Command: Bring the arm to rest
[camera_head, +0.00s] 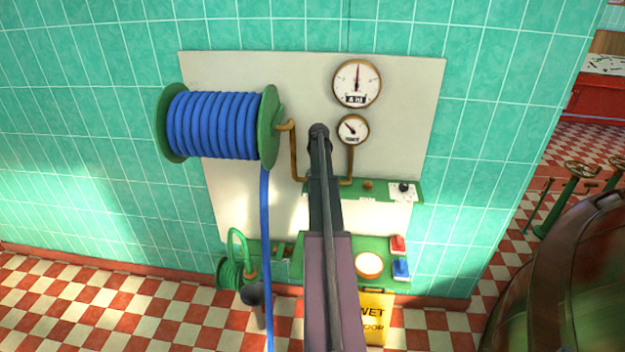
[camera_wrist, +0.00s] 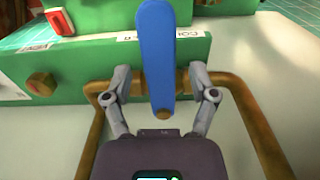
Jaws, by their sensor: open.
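My gripper (camera_wrist: 160,76) shows in the wrist view with its two fingers apart. A blue lever (camera_wrist: 156,45) with a brass end stands between the fingers in the picture, with a gap on either side. I cannot tell how far it is in depth from the fingertips. My arm runs up the middle of the head view in front of the wall panel (camera_head: 240,85). I cannot make out the fingers or the blue lever there.
Brass pipe (camera_wrist: 255,135) bends around the gripper area, close to a green shelf (camera_wrist: 90,65). A blue hose reel (camera_head: 215,125) hangs left, its hose trailing down. Two gauges (camera_head: 357,84) are on the panel. A yellow floor sign (camera_head: 377,318) and large vessel (camera_head: 565,275) stand right.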

